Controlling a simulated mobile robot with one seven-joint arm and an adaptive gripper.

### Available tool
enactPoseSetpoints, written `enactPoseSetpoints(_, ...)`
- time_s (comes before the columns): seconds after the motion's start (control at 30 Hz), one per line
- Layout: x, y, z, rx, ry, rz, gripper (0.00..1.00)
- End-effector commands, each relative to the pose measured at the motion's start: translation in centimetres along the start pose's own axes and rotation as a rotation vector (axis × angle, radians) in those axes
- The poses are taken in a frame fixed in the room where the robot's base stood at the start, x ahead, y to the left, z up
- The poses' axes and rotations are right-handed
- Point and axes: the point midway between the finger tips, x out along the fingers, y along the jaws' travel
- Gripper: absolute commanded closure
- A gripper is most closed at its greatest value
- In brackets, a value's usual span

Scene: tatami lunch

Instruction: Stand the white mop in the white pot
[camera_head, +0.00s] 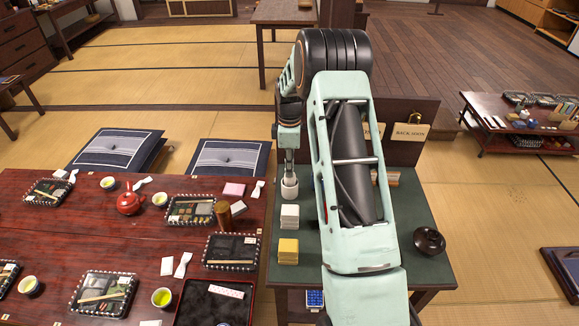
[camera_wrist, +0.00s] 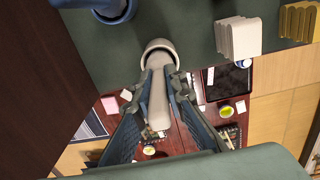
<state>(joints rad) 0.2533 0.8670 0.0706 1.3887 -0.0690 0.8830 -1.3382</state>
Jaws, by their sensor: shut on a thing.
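The white pot (camera_head: 289,192) stands on the dark green counter top, left of my arm. In the wrist view its pale rim (camera_wrist: 158,43) shows at the top middle. My gripper (camera_head: 288,150) is just above the pot, pointing down. In the wrist view my gripper (camera_wrist: 161,82) is shut on the white mop (camera_wrist: 158,110), a pale stick between the two fingers. The mop looks roughly upright, and its far end appears to be inside the pot's mouth. How deep it sits, and whether it touches the bottom, I cannot tell.
The green counter (camera_head: 310,262) also holds white blocks (camera_head: 289,217), yellow blocks (camera_head: 288,251) and a dark bowl (camera_head: 429,241). A blue vessel (camera_wrist: 112,8) stands near the pot. A brown board with signs (camera_head: 410,132) rises behind. The red lunch table (camera_head: 70,235) lies left.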

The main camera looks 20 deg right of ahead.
Motion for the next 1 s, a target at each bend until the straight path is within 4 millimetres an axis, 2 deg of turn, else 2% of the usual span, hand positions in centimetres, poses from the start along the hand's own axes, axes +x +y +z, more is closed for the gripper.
enactPoseSetpoints(0.03, 0.0, 0.0, 0.0, 0.000, 0.000, 0.000, 1.00)
enactPoseSetpoints(0.07, 0.0, 0.0, 0.0, 0.000, 0.000, 0.000, 0.87)
enactPoseSetpoints(0.23, 0.0, 0.0, 0.0, 0.000, 0.000, 0.000, 0.69)
enactPoseSetpoints(0.5, -0.1, 0.0, 0.0, 0.000, 0.000, 0.000, 0.68)
enactPoseSetpoints(0.63, -0.9, 0.1, 0.0, 0.000, 0.000, 0.002, 0.68)
enactPoseSetpoints(0.77, -3.1, 0.1, 0.0, 0.000, 0.001, 0.004, 0.68)
enactPoseSetpoints(1.0, -8.2, 0.1, 0.0, 0.000, 0.001, 0.004, 0.68)
